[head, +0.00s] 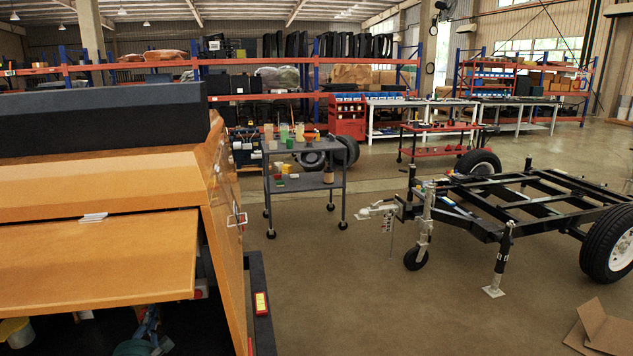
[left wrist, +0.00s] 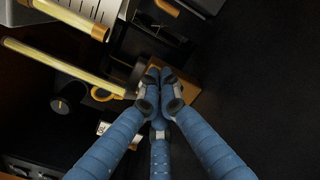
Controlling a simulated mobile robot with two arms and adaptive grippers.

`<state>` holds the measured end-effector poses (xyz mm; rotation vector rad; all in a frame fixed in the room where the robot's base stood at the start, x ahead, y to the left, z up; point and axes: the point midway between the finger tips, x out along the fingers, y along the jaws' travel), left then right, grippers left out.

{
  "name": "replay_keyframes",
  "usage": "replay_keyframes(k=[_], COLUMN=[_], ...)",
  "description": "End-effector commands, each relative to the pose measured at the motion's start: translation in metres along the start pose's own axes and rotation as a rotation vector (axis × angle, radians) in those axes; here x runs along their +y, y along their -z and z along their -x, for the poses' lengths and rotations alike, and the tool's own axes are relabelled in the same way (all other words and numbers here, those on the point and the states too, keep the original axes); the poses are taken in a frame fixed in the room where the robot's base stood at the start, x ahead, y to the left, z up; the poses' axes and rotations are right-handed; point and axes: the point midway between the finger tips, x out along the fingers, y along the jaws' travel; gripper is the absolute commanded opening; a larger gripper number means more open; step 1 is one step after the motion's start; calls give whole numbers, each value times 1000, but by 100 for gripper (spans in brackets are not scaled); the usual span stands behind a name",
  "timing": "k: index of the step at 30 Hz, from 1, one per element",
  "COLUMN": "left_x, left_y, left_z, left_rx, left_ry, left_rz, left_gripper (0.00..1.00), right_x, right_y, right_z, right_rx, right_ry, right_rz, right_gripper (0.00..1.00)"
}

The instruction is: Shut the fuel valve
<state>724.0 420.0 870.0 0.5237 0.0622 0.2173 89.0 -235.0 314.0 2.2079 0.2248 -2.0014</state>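My left gripper (head: 150,325) is inside the orange light tower body (head: 95,240), below its raised orange panel, and only partly shows. In the left wrist view my left gripper (left wrist: 160,92) has its blue fingers drawn together, with the tips close or touching. Nothing is clearly seen between them. An orange-brown block (left wrist: 188,92) is just behind and right of the tips. A yellow ring-shaped part (left wrist: 103,93) is left of them, near yellow bars (left wrist: 60,67). I cannot pick out the fuel valve for certain. My right gripper is not in view.
The compartment is dark, with a black cylinder (left wrist: 68,93) left of the fingers and dark boxy parts around. Outside, a grey cart (head: 305,184) and a black trailer frame (head: 500,205) stand on open floor. Cardboard (head: 603,328) lies at the lower right.

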Motion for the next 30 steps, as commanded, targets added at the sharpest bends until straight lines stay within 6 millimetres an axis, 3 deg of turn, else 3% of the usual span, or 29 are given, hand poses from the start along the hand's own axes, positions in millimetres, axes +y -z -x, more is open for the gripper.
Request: replay_keyframes(k=[1,30], left_x=[20,39], left_y=[-6,0], left_z=[-4,-2], left_rx=[-6,-1], left_ry=[-33,-29], left_rz=[-5,-2], left_gripper=[0,0], right_x=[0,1], right_y=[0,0], right_z=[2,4], right_rx=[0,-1], right_ry=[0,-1], right_rz=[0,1], right_gripper=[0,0])
